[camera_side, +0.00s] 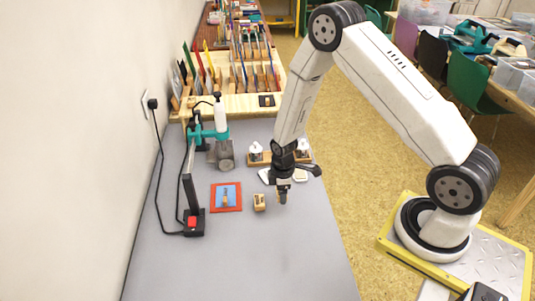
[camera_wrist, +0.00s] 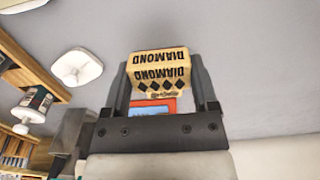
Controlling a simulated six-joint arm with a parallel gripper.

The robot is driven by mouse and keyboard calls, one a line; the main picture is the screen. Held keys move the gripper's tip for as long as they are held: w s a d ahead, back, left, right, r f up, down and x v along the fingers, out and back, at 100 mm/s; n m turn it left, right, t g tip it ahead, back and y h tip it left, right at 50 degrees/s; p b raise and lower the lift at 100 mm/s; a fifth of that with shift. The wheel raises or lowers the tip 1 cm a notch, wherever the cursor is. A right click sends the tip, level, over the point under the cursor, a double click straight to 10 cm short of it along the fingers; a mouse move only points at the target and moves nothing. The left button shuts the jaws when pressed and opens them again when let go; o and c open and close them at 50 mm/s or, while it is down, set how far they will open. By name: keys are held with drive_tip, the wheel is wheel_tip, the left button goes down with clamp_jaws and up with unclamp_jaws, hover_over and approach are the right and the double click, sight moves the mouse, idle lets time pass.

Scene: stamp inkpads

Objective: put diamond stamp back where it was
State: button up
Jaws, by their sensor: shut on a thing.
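The diamond stamp (camera_wrist: 160,72) is a pale wooden block marked "DIAMOND" with a row of black diamonds. In the wrist view it sits between the two fingers of my gripper (camera_wrist: 165,92), which is shut on it. In the side view my gripper (camera_side: 283,196) points down over the grey table, and the held stamp is too small to make out clearly. A wooden block (camera_side: 259,202) stands just left of my gripper. Further left lies a red-edged blue pad (camera_side: 217,188) with a small tan thing (camera_side: 226,201) on it. A piece of red and blue (camera_wrist: 152,107) shows beneath the held stamp.
A teal and grey stand (camera_side: 222,137) with a device is behind the pad. A black post with a red switch (camera_side: 193,222) is at left. White-topped jars (camera_side: 256,150) in a wooden holder stand behind my gripper. The front table is clear.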

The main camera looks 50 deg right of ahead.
drive_tip(key=shift+w+f, duration=0.2)
drive_tip(key=shift+f, duration=1.6)
drive_tip(key=shift+f, duration=0.1)
drive_tip(key=o, duration=0.8)
drive_tip(key=shift+o, duration=0.2)
drive_tip(key=shift+r, duration=6.15)
